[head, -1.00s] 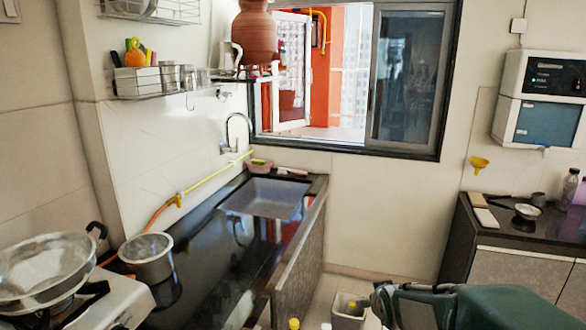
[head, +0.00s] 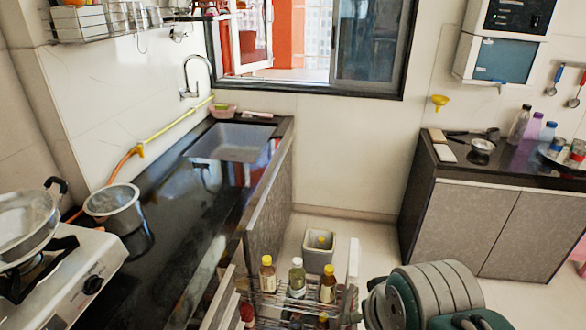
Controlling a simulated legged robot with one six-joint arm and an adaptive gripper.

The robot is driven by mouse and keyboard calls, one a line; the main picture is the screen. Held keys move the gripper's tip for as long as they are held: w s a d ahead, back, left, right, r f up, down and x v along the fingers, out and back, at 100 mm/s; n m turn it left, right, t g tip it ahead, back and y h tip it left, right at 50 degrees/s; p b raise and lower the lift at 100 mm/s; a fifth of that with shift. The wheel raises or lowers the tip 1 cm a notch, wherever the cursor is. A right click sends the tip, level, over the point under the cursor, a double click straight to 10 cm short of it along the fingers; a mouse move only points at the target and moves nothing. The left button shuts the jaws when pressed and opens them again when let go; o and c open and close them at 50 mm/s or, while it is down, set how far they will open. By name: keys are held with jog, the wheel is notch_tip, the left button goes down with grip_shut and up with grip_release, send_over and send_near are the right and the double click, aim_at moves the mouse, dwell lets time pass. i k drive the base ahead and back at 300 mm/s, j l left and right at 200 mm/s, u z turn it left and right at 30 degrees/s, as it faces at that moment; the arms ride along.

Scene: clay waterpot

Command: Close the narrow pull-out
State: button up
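The narrow pull-out (head: 268,303) is at the bottom middle of the head view. My grey and green arm shows at the bottom right, just right of the front panel. No fingers of my gripper can be made out.
A grey bin (head: 319,250) stands on the floor behind the pull-out. The black counter (head: 165,215) with a sink (head: 232,143) runs along the left. A stove (head: 70,265) is at the lower left. A grey cabinet (head: 500,220) stands at the right, with open floor before it.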

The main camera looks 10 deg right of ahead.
aim_at(353, 271)
jog(key=i+l+u, duration=0.1)
jog(key=l+u, duration=0.3)
jog(key=l, duration=1.1)
jog(key=i+j+u, duration=0.15)
jog(key=i+j, duration=0.2)
jog(key=i, duration=0.2)
